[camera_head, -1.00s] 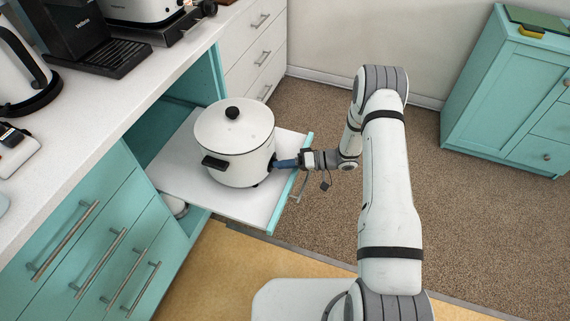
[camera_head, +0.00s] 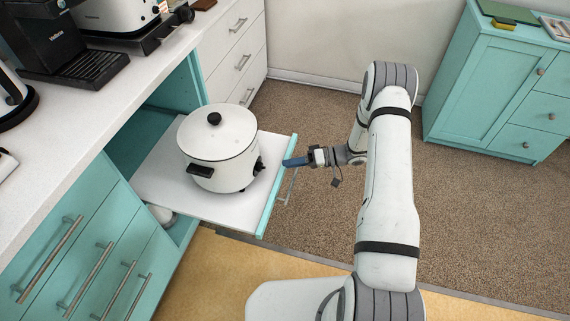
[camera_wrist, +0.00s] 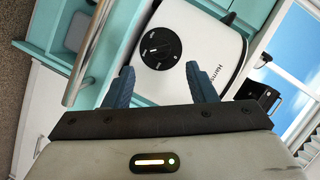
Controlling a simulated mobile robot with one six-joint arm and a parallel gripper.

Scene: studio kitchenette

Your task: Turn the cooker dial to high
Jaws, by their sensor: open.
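The white cooker (camera_head: 221,140) with a black-knobbed lid stands on the pulled-out shelf. Its black dial (camera_wrist: 160,47) shows in the wrist view, on the cooker's white front, beyond the fingertips and centred roughly between them. The dial's markings are too small to read. My gripper (camera_head: 288,162) is to the right of the cooker, at the shelf's front edge, apart from the dial. In the wrist view its two blue fingers (camera_wrist: 160,80) are spread open with nothing between them.
The pull-out shelf (camera_head: 160,195) has a teal front with a metal bar handle (camera_wrist: 92,50), close to my left finger in the wrist view. A counter (camera_head: 70,135) with appliances runs along the left. A teal cabinet (camera_head: 490,90) stands at the right; carpet between is clear.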

